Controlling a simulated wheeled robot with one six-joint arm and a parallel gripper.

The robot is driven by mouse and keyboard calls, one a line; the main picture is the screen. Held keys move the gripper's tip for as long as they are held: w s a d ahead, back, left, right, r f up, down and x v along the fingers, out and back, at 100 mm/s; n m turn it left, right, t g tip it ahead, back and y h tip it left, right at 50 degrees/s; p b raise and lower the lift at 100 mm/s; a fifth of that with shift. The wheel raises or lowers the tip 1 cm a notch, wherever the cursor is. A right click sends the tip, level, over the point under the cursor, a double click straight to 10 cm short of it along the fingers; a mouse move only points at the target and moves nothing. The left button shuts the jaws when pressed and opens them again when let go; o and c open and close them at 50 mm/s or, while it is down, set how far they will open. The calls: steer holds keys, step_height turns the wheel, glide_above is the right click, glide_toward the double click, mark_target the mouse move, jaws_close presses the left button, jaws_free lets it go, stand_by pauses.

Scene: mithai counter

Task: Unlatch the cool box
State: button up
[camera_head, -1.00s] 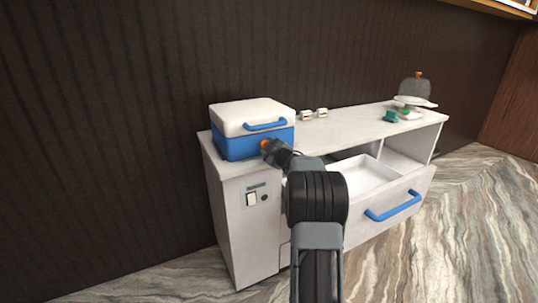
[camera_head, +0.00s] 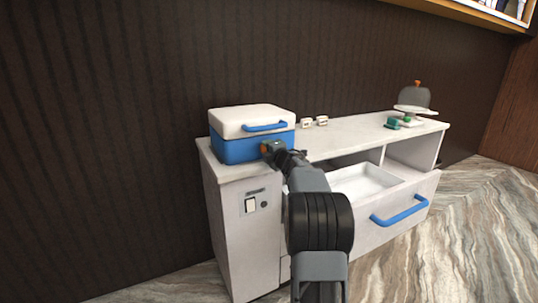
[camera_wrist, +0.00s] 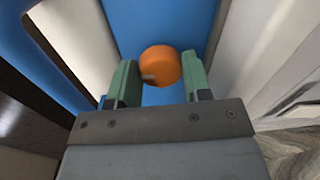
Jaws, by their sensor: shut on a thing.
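The cool box (camera_head: 238,150) has a blue body and a white lid (camera_head: 250,117) with a blue handle (camera_head: 266,126). It stands on the left end of the counter, and its lid looks closed. An orange round latch knob (camera_wrist: 160,66) is on the blue front of the box in the wrist view. My gripper (camera_wrist: 158,82) has its green fingers on either side of the knob and is shut on it. In the head view my gripper (camera_head: 268,148) is at the box's front face and mostly hides the knob.
The white counter (camera_head: 348,137) extends right, with a pulled-out drawer (camera_head: 400,205) with a blue handle in front. Small white items (camera_head: 321,121), green objects (camera_head: 393,124) and a grey dome (camera_head: 416,97) stand on it. A dark wall is behind.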

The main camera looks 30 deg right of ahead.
steer(key=shift+n, duration=0.4)
stand_by(0.3)
steer(key=o, duration=0.9)
steer(key=shift+o, duration=0.2)
steer(key=s+a, duration=0.2)
steer(key=s, duration=1.1)
steer(key=shift+s+r, duration=0.35)
steer(key=shift+r, duration=0.05)
